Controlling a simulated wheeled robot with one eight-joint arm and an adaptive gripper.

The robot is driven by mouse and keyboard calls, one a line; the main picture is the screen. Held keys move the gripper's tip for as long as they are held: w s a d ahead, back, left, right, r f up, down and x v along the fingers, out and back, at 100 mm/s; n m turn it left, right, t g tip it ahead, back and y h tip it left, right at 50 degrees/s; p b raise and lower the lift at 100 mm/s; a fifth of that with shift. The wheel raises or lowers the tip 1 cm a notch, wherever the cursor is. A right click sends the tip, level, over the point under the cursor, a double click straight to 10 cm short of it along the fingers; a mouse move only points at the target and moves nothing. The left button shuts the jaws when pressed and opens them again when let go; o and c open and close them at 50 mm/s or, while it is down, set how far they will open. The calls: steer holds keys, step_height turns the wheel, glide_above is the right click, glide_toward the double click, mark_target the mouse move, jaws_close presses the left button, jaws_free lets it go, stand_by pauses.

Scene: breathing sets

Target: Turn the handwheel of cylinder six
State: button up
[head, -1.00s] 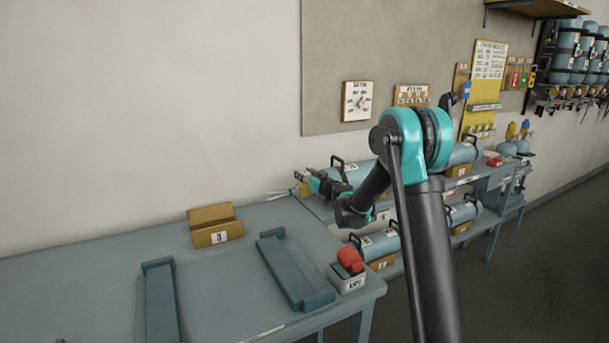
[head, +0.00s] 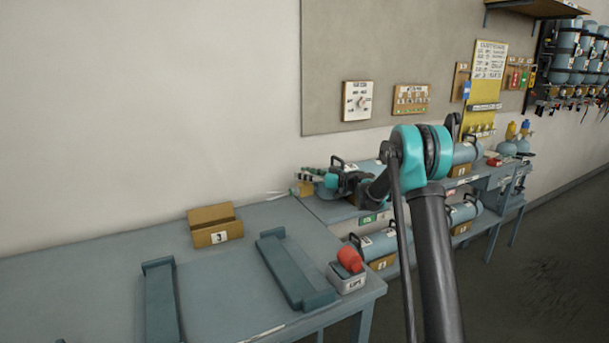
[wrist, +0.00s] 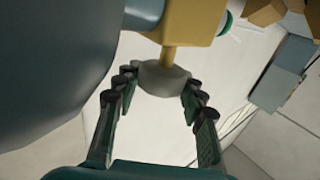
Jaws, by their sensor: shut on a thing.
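A blue-grey cylinder body (wrist: 50,70) fills the left of the wrist view. Beside it is a yellow valve (wrist: 195,22) with a short stem that ends in a rounded grey handwheel (wrist: 163,80). My gripper (wrist: 158,88) is shut on this handwheel, one finger on each side. In the head view my gripper (head: 312,175) is at the left end of a cylinder lying on the upper shelf. My gripper and wrist hide the handwheel there. I cannot read a number on this cylinder.
More cylinders (head: 378,243) lie on the lower shelf. The wall is close behind the gripper.

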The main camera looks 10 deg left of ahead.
stand_by(0.4)
steer(key=o, duration=1.2)
steer(key=shift+c, duration=0.2)
steer(key=v, duration=1.2)
